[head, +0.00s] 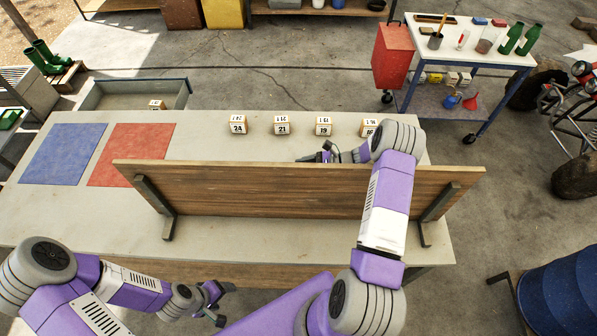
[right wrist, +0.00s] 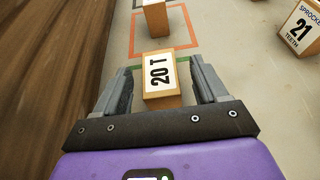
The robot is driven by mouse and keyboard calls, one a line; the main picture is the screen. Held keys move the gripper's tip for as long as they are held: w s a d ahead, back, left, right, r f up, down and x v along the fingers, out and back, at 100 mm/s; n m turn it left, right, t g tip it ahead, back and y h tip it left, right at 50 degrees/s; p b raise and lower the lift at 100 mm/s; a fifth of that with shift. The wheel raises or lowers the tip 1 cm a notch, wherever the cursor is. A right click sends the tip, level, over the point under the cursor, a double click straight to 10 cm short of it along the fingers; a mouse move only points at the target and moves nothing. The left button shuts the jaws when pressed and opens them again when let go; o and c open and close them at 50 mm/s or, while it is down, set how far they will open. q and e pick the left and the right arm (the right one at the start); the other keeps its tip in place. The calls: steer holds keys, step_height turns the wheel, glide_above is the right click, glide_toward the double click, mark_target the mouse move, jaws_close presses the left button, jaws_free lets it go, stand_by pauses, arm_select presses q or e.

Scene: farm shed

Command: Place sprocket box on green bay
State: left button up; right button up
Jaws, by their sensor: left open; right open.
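A sprocket box marked 20 T (right wrist: 162,82) is between the two fingers of my right gripper (right wrist: 165,92) in the right wrist view. The jaws are open on either side of it. Parts of a green bay outline (right wrist: 192,60) show just beyond the box; the rest is hidden by box and gripper. I cannot tell whether the whole box is inside it. In the head view the right gripper (head: 322,155) is behind the wooden board (head: 270,190), which hides the box and bay. My left gripper (head: 218,302) is open and empty in front of the table.
Beyond the green outline, an orange-red outline (right wrist: 163,52) has another box (right wrist: 154,18) at its far side. Several numbered boxes (head: 282,125) stand in a row along the table's back. A blue mat (head: 63,153) and red mat (head: 130,155) lie left. The board crosses the table.

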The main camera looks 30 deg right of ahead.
steer(key=v, duration=1)
steer(key=shift+b, duration=0.45)
steer(key=shift+d+r, duration=0.1)
